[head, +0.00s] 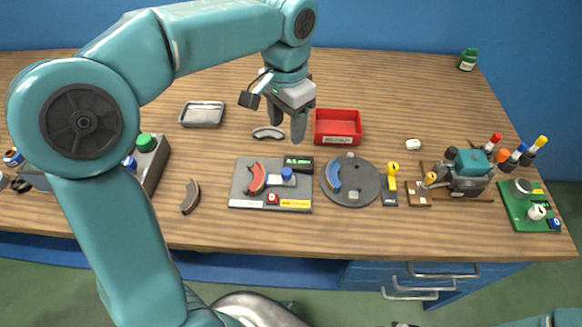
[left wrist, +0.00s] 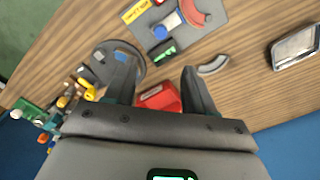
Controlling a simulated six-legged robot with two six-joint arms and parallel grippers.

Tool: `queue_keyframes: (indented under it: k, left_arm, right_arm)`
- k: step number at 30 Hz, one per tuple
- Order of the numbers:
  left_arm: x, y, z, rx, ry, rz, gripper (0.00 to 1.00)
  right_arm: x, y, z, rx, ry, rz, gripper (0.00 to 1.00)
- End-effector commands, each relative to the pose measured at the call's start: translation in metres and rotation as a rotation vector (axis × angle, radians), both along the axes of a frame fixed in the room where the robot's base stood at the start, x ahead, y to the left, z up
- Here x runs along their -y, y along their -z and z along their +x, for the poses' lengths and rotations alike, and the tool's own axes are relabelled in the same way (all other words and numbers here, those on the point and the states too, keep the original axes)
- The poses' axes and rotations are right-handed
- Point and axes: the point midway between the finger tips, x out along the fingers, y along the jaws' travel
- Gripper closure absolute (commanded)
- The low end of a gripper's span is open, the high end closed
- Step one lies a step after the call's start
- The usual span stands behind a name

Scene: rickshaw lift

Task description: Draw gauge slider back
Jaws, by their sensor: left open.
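The gauge is a grey plate (head: 240,188) near the table's middle, with a dark display with green digits (head: 299,163) at its back right corner. Its slider appears to be the blue-knobbed block (head: 287,175), beside a red curved shoe (head: 256,178). In the left wrist view the plate (left wrist: 205,38), slider (left wrist: 168,24) and display (left wrist: 163,52) lie at the top. My left gripper (head: 285,128) is open and empty above the table, behind the gauge in the head view. Its fingers also show in the left wrist view (left wrist: 158,80). My right gripper is not in view.
A red bin (head: 337,139) stands right of my left gripper, and a grey curved shoe (head: 268,133) lies beside it. A round turntable (head: 364,190) with a blue shoe is right of the gauge. A metal tray (head: 202,114) and a dark shoe (head: 190,197) lie left.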

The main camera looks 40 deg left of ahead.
Motion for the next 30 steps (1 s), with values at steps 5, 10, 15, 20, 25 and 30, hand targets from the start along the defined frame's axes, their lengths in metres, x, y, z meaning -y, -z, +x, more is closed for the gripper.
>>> queue_keyframes:
  k: [5, 10, 15, 20, 25, 30]
  left_arm:
    - [0.000, 0.042, -0.005, -0.006, -0.001, 0.000, 0.46]
    - [0.000, 0.083, -0.005, -0.006, -0.001, -0.001, 0.46]
    - [0.001, 0.118, -0.003, -0.004, -0.002, 0.000, 0.46]
    - [0.001, 0.139, -0.001, -0.002, 0.000, 0.000, 0.46]
    - [0.001, 0.147, 0.001, -0.001, -0.001, 0.000, 0.46]
    - [0.001, 0.147, 0.001, 0.000, -0.001, 0.000, 0.46]
  right_arm:
    - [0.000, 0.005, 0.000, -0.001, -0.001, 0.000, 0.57]
    - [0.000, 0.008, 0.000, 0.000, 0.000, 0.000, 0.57]
    - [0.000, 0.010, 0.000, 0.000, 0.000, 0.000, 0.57]
    - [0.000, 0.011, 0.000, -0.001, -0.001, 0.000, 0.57]
    - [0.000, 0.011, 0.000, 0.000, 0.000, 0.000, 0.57]
    - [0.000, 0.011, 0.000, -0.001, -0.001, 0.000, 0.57]
